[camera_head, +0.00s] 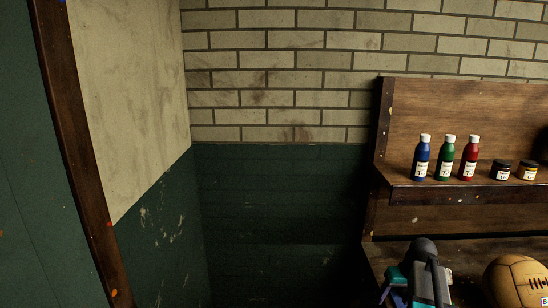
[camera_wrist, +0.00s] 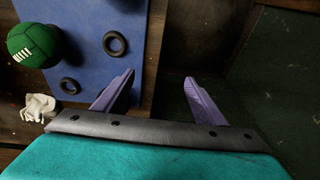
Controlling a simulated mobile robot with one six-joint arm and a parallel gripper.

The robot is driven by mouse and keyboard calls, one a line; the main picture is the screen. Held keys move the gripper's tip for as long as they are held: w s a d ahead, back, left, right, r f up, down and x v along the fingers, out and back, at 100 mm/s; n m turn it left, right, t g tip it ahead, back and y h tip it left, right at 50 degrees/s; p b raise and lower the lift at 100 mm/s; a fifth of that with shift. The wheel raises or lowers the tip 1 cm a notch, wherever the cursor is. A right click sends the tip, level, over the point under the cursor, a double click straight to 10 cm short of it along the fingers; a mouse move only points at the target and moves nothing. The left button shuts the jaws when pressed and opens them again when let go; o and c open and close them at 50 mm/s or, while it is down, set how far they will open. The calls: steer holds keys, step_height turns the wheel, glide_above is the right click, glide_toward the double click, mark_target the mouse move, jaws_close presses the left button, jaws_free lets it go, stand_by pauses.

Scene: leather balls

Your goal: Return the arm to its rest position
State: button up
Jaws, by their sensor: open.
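My gripper (camera_wrist: 158,92) shows in the wrist view with its two purple fingers spread apart and nothing between them. It hangs over the right edge of a blue mat (camera_wrist: 98,78) and the dark gap beside it. In the head view, part of my arm stands at the lower right, in front of the wooden bench; the fingertips are hidden there.
A green ball (camera_wrist: 35,45), two black rings (camera_wrist: 115,43) and a crumpled white cloth (camera_wrist: 38,107) lie left of my gripper. In the head view, a tan leather ball (camera_head: 515,281) sits right of my arm. Several bottles (camera_head: 446,158) and two jars (camera_head: 501,169) stand on a shelf (camera_head: 450,189).

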steer(key=s+a+f+g, duration=0.1)
steer(key=s+a+f, duration=0.35)
steer(key=a, duration=0.45)
steer(key=s+a+f+g, duration=0.1)
steer(key=s+a+f, duration=0.2)
steer(key=a+f, duration=0.45)
steer(key=s+a+f, duration=0.4)
steer(key=a, duration=0.7)
steer(key=s+f+n+g+b, duration=0.1)
steer(key=s+f+g+b, duration=0.5)
steer(key=s+f, duration=1.9)
step_height(320, 180, down, 3)
steer(key=b, duration=0.4)
steer(key=shift+s+d+h, duration=0.35)
steer(key=shift+h, duration=0.05)
steer(key=shift+o, duration=0.2)
steer(key=shift+o, duration=1.3)
steer(key=c, duration=1.1)
steer(key=shift+c, duration=0.2)
